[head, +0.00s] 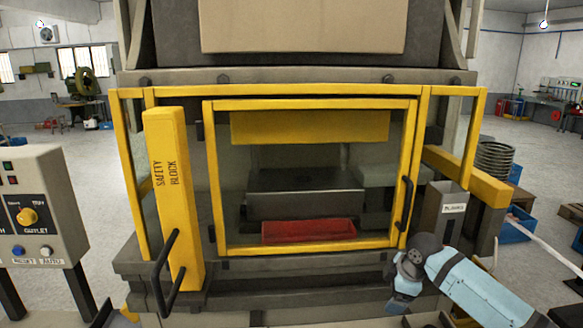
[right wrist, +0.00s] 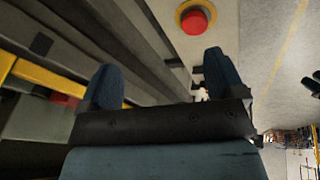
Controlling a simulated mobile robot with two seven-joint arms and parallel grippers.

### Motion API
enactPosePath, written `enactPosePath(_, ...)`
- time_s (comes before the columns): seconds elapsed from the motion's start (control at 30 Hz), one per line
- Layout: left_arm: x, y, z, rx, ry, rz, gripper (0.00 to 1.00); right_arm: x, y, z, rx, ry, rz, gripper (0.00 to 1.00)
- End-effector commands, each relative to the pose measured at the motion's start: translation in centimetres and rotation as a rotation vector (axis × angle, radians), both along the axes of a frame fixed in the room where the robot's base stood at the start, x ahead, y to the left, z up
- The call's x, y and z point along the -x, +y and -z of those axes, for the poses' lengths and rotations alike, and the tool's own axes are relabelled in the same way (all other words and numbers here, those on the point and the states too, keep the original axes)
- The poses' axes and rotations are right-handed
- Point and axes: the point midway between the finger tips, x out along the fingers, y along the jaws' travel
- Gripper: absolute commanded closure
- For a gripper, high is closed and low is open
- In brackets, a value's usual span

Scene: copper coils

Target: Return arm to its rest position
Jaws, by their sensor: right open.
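My right arm (head: 475,285) comes in from the lower right in the head view, light blue with a grey joint. My right gripper (head: 398,302) points down in front of the press's lower right front. In the right wrist view my right gripper (right wrist: 163,80) has its two blue fingers wide apart, with nothing between them. My left gripper is not in view.
The press has a closed yellow-framed door (head: 310,104), with a red tray (head: 308,231) behind it. A yellow safety block (head: 172,200) stands at left, beside a control panel (head: 38,210). A "BLANKS" bin (head: 447,209) stands right. A red button (right wrist: 195,21) is near my right gripper.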

Motion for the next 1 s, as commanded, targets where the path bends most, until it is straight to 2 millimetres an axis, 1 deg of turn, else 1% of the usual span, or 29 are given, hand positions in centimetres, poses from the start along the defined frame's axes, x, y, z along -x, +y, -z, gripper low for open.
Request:
enactPosePath(0.03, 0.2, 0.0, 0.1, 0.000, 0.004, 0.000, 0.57, 1.5, 1.7, 2.9, -0.044, -0.009, 0.025, 0.12)
enactPosePath(0.1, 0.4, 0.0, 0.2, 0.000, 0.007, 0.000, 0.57, 3.2, 3.5, 5.9, -0.104, -0.034, 0.073, 0.12)
enactPosePath(0.17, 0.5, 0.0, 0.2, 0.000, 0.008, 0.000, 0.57, 4.9, 4.9, 8.3, -0.156, -0.054, 0.118, 0.12)
enactPosePath(0.2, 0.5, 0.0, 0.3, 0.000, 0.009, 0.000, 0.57, 6.0, 5.8, 9.7, -0.192, -0.067, 0.150, 0.12)
enactPosePath(0.27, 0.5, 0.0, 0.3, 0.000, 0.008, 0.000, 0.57, 7.8, 6.9, 11.7, -0.245, -0.085, 0.202, 0.12)
enactPosePath(0.3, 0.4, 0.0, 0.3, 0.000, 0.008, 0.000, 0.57, 9.1, 7.6, 12.9, -0.281, -0.097, 0.237, 0.12)
enactPosePath(0.37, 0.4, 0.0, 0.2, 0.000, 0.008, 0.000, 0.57, 11.1, 8.4, 14.6, -0.334, -0.114, 0.293, 0.12)
enactPosePath(0.4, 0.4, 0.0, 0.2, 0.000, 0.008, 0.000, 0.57, 12.4, 8.8, 15.6, -0.367, -0.126, 0.333, 0.12)
enactPosePath(0.47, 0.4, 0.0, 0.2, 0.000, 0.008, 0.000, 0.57, 14.5, 9.3, 16.9, -0.418, -0.143, 0.394, 0.12)
enactPosePath(0.5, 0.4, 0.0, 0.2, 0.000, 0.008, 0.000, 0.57, 15.9, 9.6, 17.7, -0.449, -0.154, 0.435, 0.12)
enactPosePath(0.57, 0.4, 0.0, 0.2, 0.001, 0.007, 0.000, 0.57, 18.1, 9.7, 18.8, -0.494, -0.172, 0.500, 0.12)
enactPosePath(0.6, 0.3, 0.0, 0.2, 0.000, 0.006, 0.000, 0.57, 19.6, 9.7, 19.5, -0.521, -0.183, 0.543, 0.12)
enactPosePath(0.67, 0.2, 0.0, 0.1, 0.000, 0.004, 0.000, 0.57, 21.9, 9.5, 20.3, -0.561, -0.202, 0.609, 0.12)
enactPosePath(0.8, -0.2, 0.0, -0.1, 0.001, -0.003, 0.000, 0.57, 27.4, 8.4, 21.7, -0.636, -0.251, 0.758, 0.12)
enactPosePath(0.9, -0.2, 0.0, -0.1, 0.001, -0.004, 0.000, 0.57, 31.1, 7.3, 22.1, -0.672, -0.289, 0.850, 0.12)
enactPosePath(1.0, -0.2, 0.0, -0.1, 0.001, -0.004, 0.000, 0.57, 34.1, 6.2, 22.2, -0.692, -0.321, 0.916, 0.12)
